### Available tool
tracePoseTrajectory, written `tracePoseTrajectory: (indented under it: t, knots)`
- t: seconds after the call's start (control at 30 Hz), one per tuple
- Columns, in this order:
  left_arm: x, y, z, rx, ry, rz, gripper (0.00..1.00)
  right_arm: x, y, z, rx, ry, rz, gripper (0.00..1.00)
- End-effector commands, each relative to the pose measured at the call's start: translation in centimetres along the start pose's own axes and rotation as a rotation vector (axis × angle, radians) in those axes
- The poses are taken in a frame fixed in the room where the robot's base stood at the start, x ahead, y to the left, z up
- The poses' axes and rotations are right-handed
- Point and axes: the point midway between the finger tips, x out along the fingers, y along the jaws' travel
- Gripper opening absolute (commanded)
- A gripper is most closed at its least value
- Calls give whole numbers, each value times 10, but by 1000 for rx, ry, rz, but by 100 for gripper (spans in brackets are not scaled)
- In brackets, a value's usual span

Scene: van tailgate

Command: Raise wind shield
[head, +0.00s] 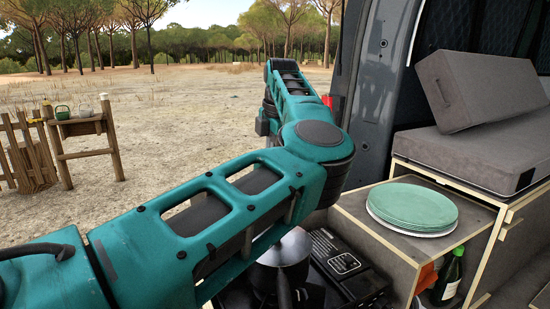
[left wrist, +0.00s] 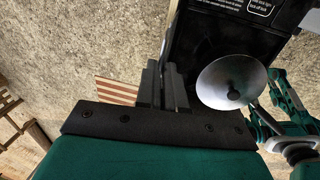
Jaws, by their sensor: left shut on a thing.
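The black camp stove (head: 345,262) sits low beside the van, with a shiny metal pot (head: 285,250) on it. The pot also shows in the left wrist view (left wrist: 228,82). My left gripper (left wrist: 165,88) is shut at the edge of the stove's black side, to the left of the pot. It is shut on the wind shield, a dark thin part that is hard to tell from the fingers. In the head view my own left arm hides this gripper and much of the stove. My right gripper is not in view.
Green plates (head: 413,205) lie stacked on the van's shelf, right of the stove. A green bottle (head: 449,276) stands below. Grey cushions (head: 480,90) fill the van's side. A wooden stand (head: 75,128) is on open dirt at left. A striped board (left wrist: 115,90) lies near the gripper.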

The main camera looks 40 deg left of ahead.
Motion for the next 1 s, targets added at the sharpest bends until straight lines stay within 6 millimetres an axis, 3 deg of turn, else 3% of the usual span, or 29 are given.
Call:
tracePoseTrajectory:
  t: [0.23,0.27,0.5,0.77,1.0]
  knots:
    - [-6,3,1,1,-5,18,0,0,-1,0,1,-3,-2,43]
    - [-6,3,1,1,-5,19,11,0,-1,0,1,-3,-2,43]
    - [-4,2,0,0,-3,14,34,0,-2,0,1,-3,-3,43]
    - [-4,2,0,-1,-1,11,34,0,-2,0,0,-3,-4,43]
    - [-37,2,0,-1,-4,14,34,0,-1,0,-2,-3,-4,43]
